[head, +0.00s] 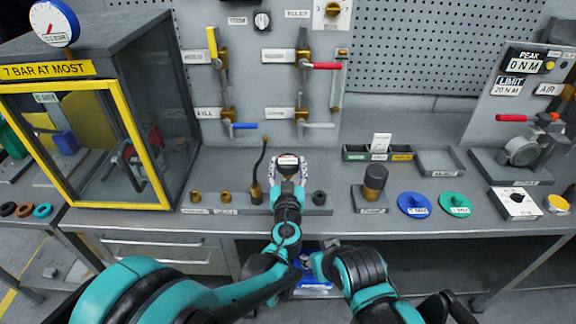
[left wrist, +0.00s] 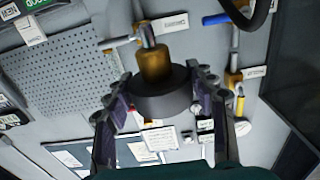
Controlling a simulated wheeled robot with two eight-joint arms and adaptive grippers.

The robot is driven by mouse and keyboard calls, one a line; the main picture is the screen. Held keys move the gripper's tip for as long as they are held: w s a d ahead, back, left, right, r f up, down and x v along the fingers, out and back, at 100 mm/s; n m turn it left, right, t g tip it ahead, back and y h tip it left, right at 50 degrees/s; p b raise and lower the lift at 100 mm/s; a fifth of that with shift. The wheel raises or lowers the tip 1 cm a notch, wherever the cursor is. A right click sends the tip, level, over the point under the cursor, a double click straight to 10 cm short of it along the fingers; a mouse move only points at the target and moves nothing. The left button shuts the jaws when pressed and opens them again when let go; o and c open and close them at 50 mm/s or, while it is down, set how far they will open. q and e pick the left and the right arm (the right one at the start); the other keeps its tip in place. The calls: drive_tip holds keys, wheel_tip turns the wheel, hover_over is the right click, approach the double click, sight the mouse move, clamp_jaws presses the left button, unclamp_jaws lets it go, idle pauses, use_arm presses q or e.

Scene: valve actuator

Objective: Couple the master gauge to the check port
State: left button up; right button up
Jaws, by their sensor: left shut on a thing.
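My left gripper (head: 288,168) is shut on a dark round body with a brass stem, which looks like the master gauge (head: 288,158). It is held above the back of the bench strip, and a pale face with a red mark shows from above. In the left wrist view, the gauge (left wrist: 163,102) sits between both fingers (left wrist: 160,108), and its brass stem points away from the wrist. Brass fittings (head: 226,197) stand on the strip left of the gripper. Their labels are too small to read, so I cannot tell which fitting is the check port. My right gripper cannot be made out.
A thin dark hose (head: 257,172) stands just left of the gripper. A wall panel behind carries valves with red (head: 325,66) and blue (head: 244,126) handles. A yellow-framed cabinet (head: 80,88) is at left. A dark capped cylinder (head: 375,183) and blue disc (head: 414,204) are at right.

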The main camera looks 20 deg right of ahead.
sight(288, 179)
use_arm(q)
drive_tip(key=shift+f+b, duration=2.1)
drive_tip(key=shift+f, duration=0.5)
drive_tip(key=shift+f+b, duration=0.85)
drive_tip(key=shift+b, duration=0.2)
drive_tip(key=shift+f, duration=0.8)
drive_tip(key=o, duration=1.6)
drive_tip(key=shift+c, duration=0.2)
drive_tip(key=v, duration=0.7)
drive_tip(key=shift+s, duration=0.25)
